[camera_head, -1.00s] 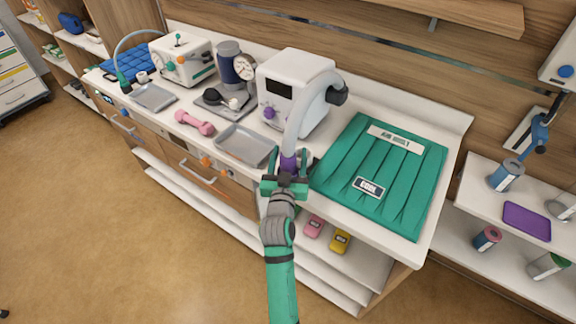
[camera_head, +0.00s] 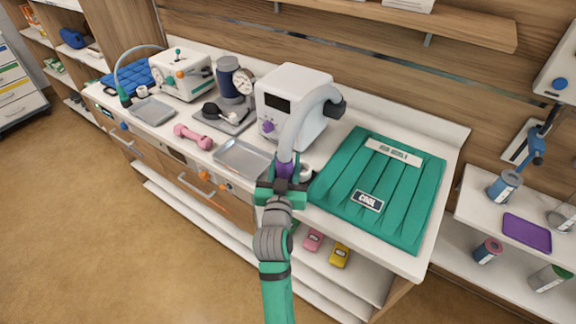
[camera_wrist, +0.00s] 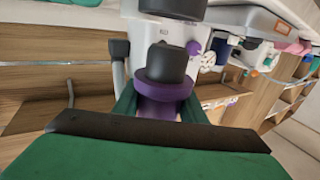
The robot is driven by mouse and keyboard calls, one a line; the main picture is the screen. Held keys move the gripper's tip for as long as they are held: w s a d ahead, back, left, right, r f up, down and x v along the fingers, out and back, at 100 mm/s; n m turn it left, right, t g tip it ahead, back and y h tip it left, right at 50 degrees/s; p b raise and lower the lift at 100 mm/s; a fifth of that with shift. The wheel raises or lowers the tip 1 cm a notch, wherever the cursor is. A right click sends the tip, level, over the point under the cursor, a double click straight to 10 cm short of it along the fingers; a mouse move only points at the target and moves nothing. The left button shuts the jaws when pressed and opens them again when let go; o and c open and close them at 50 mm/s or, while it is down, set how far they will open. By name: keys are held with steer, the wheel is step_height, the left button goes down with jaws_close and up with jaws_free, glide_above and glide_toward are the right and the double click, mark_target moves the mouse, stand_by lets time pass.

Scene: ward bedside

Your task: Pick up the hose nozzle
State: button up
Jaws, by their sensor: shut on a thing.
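The hose nozzle (camera_head: 285,170) is a purple collar with a dark end, on a thick grey hose (camera_head: 297,125) from a white machine (camera_head: 291,108). My gripper (camera_head: 282,186) is shut on it at the counter's front edge, in front of the machine. In the wrist view the purple nozzle (camera_wrist: 160,103) sits between the green fingers of my gripper (camera_wrist: 157,110), partly hidden by the dark gripper edge. Whether the nozzle touches the counter cannot be told.
A grey tray (camera_head: 243,157) lies left of my gripper, with a pink dumbbell (camera_head: 193,136) farther left. A green ribbed pad (camera_head: 380,190) covers the counter on the right. A small white round item (camera_head: 305,172) is close beside the nozzle. Open floor (camera_head: 120,240) lies in front.

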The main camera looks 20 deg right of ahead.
mark_target(282, 168)
steer(key=s+r, duration=0.1)
steer(key=s+a+r, duration=0.1)
steer(key=s+r, duration=0.1)
steer(key=r, duration=0.1)
steer(key=shift+a, duration=0.4)
steer(key=s+a+r, duration=0.3)
steer(key=s+a, duration=0.1)
steer(key=s, duration=0.3)
steer(key=shift+a+r, duration=0.2)
steer(key=shift+r, duration=0.05)
